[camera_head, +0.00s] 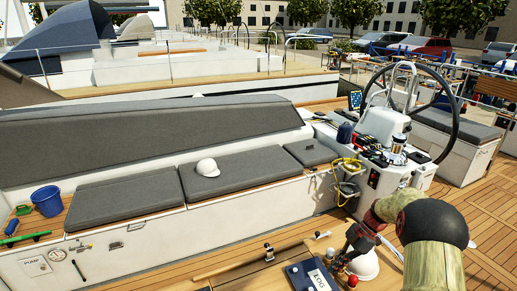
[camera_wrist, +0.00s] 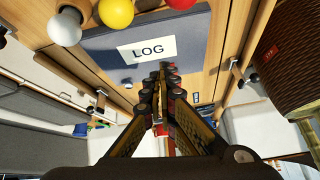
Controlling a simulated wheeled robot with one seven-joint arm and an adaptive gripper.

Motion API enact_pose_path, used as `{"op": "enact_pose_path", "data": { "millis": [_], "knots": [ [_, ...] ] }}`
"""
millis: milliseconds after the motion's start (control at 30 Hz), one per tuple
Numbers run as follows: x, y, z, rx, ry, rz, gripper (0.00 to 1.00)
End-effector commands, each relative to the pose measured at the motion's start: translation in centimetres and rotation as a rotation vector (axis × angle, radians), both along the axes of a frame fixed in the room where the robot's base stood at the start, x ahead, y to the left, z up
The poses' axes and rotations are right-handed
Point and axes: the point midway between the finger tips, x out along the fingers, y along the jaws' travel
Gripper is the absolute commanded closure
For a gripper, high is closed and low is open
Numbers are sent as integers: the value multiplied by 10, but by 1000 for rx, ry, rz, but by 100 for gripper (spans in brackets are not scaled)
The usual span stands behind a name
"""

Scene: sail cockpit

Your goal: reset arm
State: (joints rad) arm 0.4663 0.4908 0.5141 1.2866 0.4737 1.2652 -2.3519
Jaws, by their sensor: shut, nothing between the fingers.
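My gripper (camera_wrist: 160,85) is shut and empty in the wrist view, its fingertips close together just in front of a dark blue panel with a white LOG label (camera_wrist: 147,49). Whether the tips touch the panel, I cannot tell. In the head view my arm reaches in from the lower right, and my gripper (camera_head: 352,250) is small and partly hidden near the blue LOG panel (camera_head: 312,276).
A white ball (camera_wrist: 66,27), yellow ball (camera_wrist: 116,12) and red ball (camera_wrist: 181,3) are near the panel. A steering wheel (camera_head: 455,95) and console stand behind my arm. A white cap (camera_head: 208,167) lies on the grey bench cushions (camera_head: 245,172). Deck at right is clear.

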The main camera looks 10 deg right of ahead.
Motion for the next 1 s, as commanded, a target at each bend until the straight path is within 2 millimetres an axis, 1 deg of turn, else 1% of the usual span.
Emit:
{"op": "enact_pose_path", "data": {
  "millis": [100, 167, 200, 300, 367, 467, 567, 633, 800, 1000],
  "knots": [
    [2, -4, -3, -36, 91, -162, 100],
    [-2, -5, -9, -63, 165, -270, 100],
    [-9, -5, -16, -82, 224, -345, 100],
    [-30, -5, -28, -138, 367, -532, 100],
    [-42, -5, -26, -177, 438, -647, 100],
    [-60, -3, -16, -249, 528, -832, 100],
    [-79, 3, -1, -320, 588, -1017, 100],
    [-92, 10, 13, -367, 610, -1145, 100],
    [-127, 32, 49, -439, 603, -1429, 100],
    [-169, 58, 81, -444, 524, -1662, 100]
  ]
}}
